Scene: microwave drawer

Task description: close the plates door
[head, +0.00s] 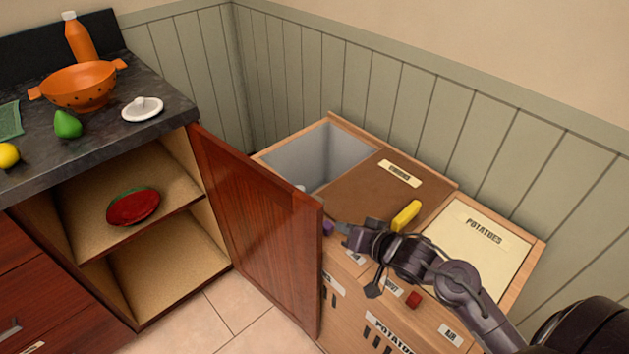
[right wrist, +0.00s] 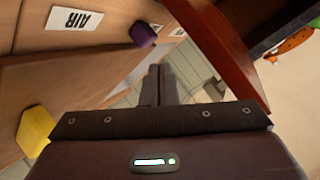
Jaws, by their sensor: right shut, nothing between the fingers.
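The plates door (head: 255,220) is a red-brown wooden panel standing wide open at the right side of the cabinet, its free edge toward the wooden bins. In the right wrist view the door (right wrist: 215,45) slants beside my fingers. My right gripper (head: 343,229) is shut and empty, just right of the door's free edge; its fingers (right wrist: 158,75) are together in the right wrist view. I cannot tell whether it touches the door. Inside the open cabinet (head: 190,225), a red dish (head: 133,206) lies on the upper shelf. My left gripper is out of view.
Wooden bins (head: 495,240) labelled potatoes stand at the right, close under my right arm. The dark counter (head: 95,140) holds an orange colander (head: 80,87) and a white lid (head: 142,108). Tiled floor (head: 215,310) is clear before the cabinet.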

